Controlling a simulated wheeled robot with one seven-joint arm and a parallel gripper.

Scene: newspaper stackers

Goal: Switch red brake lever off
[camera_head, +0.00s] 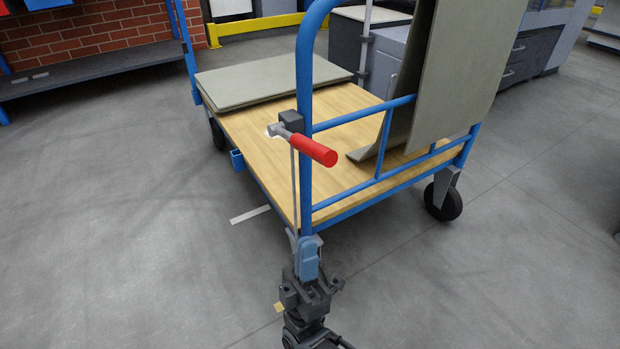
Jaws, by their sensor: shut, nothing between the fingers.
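The brake lever has a red cylindrical handle (314,149) on a grey arm fixed to the cart's blue corner post. It sticks out to the right and slightly down, towards me. A thin grey rod runs from it down along the post. My gripper (308,262) is at the lower middle, well below the red handle and apart from it. It is in front of the lower end of the post, by a light blue part there. The fingers are shut with nothing seen held, though their tips are small and partly hard to make out.
The cart has a wooden deck (348,103), blue tube rails (360,113) and black wheels (443,201). Grey boards (272,80) lie on it, and a tall grey panel (455,70) stands at the right. A dark bench (90,75) is at the left. The floor is clear around the cart.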

